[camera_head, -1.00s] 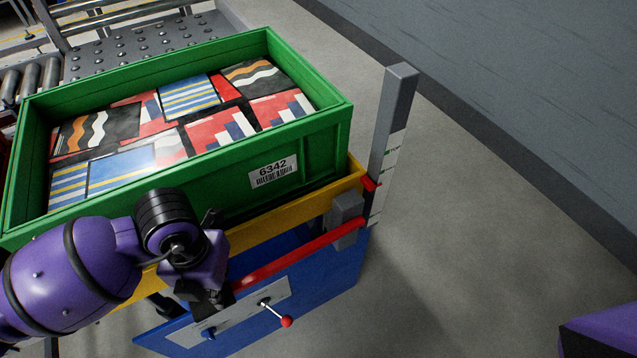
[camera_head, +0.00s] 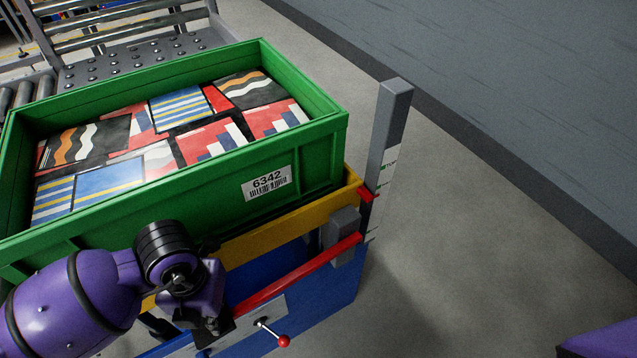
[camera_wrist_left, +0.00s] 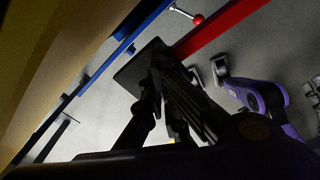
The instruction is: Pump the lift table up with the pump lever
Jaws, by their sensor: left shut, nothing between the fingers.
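The pump lever (camera_head: 300,272) is a red bar slanting down-left from a grey block at the lift table's right end. My left gripper (camera_head: 216,326) is at the lever's lower left end, above a dark plate there; its fingers are shut and partly hidden by my wrist. In the left wrist view the closed fingers (camera_wrist_left: 160,75) reach the dark plate (camera_wrist_left: 138,68), beside the red lever (camera_wrist_left: 222,25); I cannot tell if they touch. The lift table has a yellow top frame (camera_head: 290,222) and blue lower body (camera_head: 325,298). My right gripper is out of view.
A green crate (camera_head: 215,188) of patterned boxes sits on the yellow frame. A grey post (camera_head: 388,135) with a white scale and red pointer (camera_head: 367,196) stands at the right. A red-knobbed small lever (camera_head: 283,341) is on the front panel. The right floor is clear.

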